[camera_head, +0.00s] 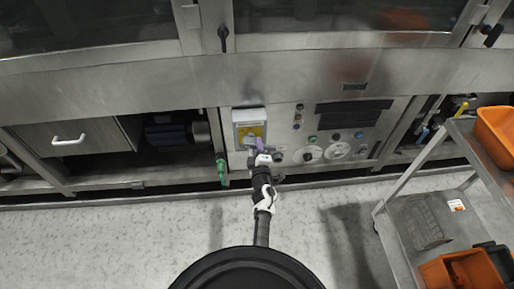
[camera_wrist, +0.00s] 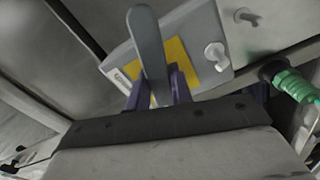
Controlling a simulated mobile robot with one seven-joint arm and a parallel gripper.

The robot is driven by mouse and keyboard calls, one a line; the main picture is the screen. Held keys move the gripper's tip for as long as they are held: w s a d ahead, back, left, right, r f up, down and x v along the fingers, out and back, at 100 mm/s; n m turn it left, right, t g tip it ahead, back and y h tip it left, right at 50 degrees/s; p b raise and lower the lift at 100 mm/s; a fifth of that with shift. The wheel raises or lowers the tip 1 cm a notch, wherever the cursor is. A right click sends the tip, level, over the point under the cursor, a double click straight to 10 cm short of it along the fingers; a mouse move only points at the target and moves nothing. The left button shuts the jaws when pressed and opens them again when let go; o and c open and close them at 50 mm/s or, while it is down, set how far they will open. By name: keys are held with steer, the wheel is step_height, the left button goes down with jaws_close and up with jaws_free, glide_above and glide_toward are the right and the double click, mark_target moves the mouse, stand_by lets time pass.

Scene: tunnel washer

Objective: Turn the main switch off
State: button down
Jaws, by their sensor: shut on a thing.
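The main switch (camera_head: 249,130) is a light grey box with a yellow plate on the control panel's left side. In the wrist view, the switch box (camera_wrist: 215,45) shows at an angle, with its grey handle (camera_wrist: 147,42) standing out in front of the yellow plate. My gripper (camera_head: 256,147) is at the lower part of the box. In the wrist view, the purple fingers of my gripper (camera_wrist: 160,88) are shut on the grey handle, one on each side. The handle's lower end is hidden between the fingers.
A green-handled valve (camera_head: 221,170) hangs left of the switch; green fitting (camera_wrist: 295,86) shows in the wrist view. Panel knobs and gauges (camera_head: 308,154) lie to the right. A metal cart (camera_head: 456,128) with orange bins (camera_head: 498,138) stands at right. The floor at left is clear.

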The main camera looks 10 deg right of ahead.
steer(key=shift+r+n, duration=0.25)
steer(key=shift+n, duration=0.6)
steer(key=shift+r+n, duration=0.2)
steer(key=shift+n, duration=0.65)
steer(key=shift+w+r, duration=0.1)
steer(key=c, duration=1.2)
jaws_free()
steer(key=shift+c, duration=0.2)
steer(key=shift+s+f, duration=0.2)
